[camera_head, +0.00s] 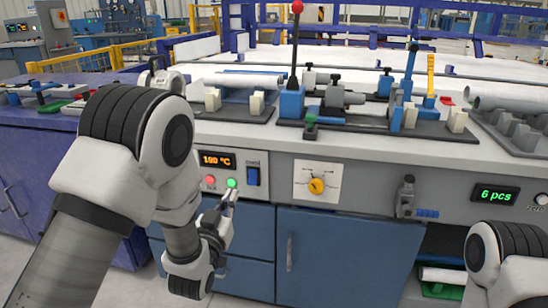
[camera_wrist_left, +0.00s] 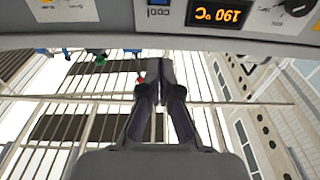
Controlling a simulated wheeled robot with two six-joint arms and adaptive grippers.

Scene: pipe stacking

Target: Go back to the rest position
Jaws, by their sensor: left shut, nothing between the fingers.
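My left arm comes in from the left in the head view and bends down in front of the workbench (camera_head: 395,160). My left gripper (camera_head: 230,197) is shut and empty, its tips just below the green button (camera_head: 232,183) on the bench's front panel; I cannot tell whether they touch it. In the left wrist view the two dark fingers (camera_wrist_left: 153,75) are together with nothing between them. A part of my right arm shows at the lower right of the head view; its gripper is out of view.
The panel carries an orange temperature display (camera_head: 217,160), a red button (camera_head: 210,180), a blue switch (camera_head: 253,175) and a yellow knob (camera_head: 317,186). Clamping fixtures and pipes (camera_head: 510,96) lie on the bench top. Blue cabinet doors (camera_head: 345,255) stand below.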

